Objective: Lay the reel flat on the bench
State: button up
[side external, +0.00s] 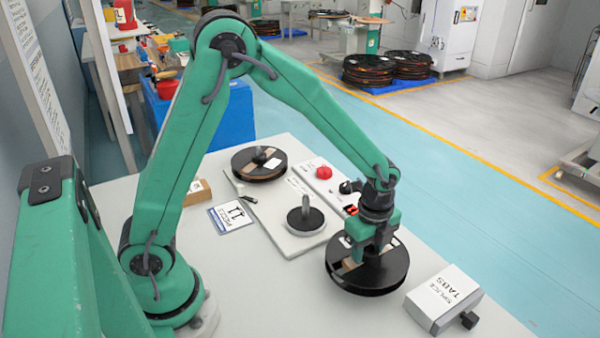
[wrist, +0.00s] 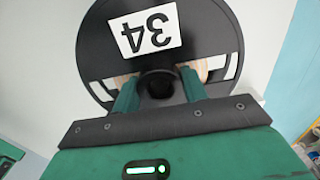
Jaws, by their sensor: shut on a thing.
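A black reel (side external: 385,278) with a brown winding lies level at the front right of the bench (side external: 250,290). I cannot tell whether its underside touches the bench. My gripper (side external: 368,252) points down from above and is shut on the middle of this reel. In the wrist view the reel (wrist: 218,40) fills the upper middle and carries a white label with an upside-down 34. There the gripper fingers (wrist: 158,90) close on its dark central hub. The fingers partly hide the hub.
A second black reel (side external: 245,174) lies farther back. Left of my gripper is a pale plate (side external: 280,235) with an upright post on a dark disc (side external: 305,222). A red button (side external: 323,172) sits behind. A splice tabs box (side external: 445,298) stands close to the right.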

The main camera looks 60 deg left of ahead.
aim_at(365, 263)
jog(key=shift+w+a+f, duration=0.2)
jog(key=shift+w, duration=0.05)
jog(key=shift+f, duration=0.1)
jog(key=shift+f, duration=1.9)
jog(key=shift+f, duration=0.1)
jog(key=o, duration=1.1)
jog(key=shift+c, duration=0.2)
